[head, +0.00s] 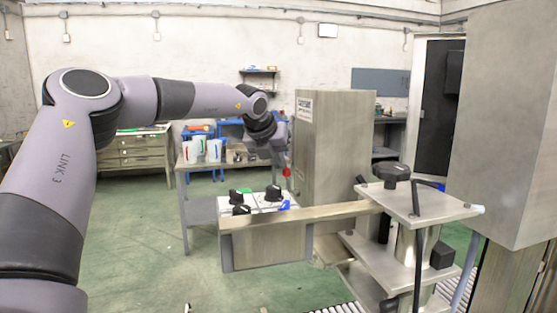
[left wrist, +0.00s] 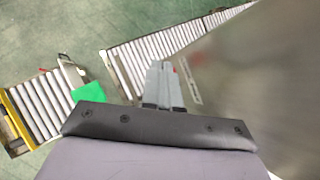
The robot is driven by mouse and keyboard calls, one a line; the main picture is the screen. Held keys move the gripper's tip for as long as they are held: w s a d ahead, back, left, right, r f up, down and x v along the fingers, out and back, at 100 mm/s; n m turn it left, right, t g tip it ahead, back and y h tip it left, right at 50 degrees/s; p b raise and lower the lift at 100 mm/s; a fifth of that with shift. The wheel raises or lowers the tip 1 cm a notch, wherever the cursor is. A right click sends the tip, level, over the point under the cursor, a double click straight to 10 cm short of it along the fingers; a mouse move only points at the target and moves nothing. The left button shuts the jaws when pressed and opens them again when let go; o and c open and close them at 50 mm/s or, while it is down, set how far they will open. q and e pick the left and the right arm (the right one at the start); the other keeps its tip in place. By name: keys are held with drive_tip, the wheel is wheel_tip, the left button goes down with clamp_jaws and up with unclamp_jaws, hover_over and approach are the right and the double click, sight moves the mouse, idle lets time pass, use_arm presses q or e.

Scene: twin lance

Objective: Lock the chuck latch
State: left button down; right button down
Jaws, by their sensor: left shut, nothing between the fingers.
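My left gripper (head: 280,155) is at the left side of a tall metal cabinet (head: 335,135). In the left wrist view its fingers (left wrist: 163,84) are closed together and empty, close to a large grey metal surface (left wrist: 245,85). A small red part (head: 287,172) shows just below the gripper in the head view. I cannot clearly make out the chuck latch. A metal fixture (head: 425,205) with stacked plates, a black knob (head: 391,171) and a bent black rod (head: 416,190) stands at the right, apart from the gripper. My right gripper is not in view.
A control panel (head: 266,203) with black knobs sits behind a metal bar (head: 300,216) in front. A table (head: 225,164) with white containers stands behind. Roller conveyors (left wrist: 150,50) run below. A big metal column (head: 505,120) blocks the right. Open green floor lies left.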

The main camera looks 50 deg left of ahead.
use_arm(q)
drive_tip(key=shift+r+p, duration=0.55)
drive_tip(key=shift+r, duration=0.25)
drive_tip(key=s+a+r+p, duration=0.2)
drive_tip(key=s+r+p, duration=0.1)
drive_tip(key=r, duration=0.6)
drive_tip(key=shift+s+a+p, duration=0.2)
drive_tip(key=shift+s+p, duration=0.2)
drive_tip(key=shift+p, duration=0.05)
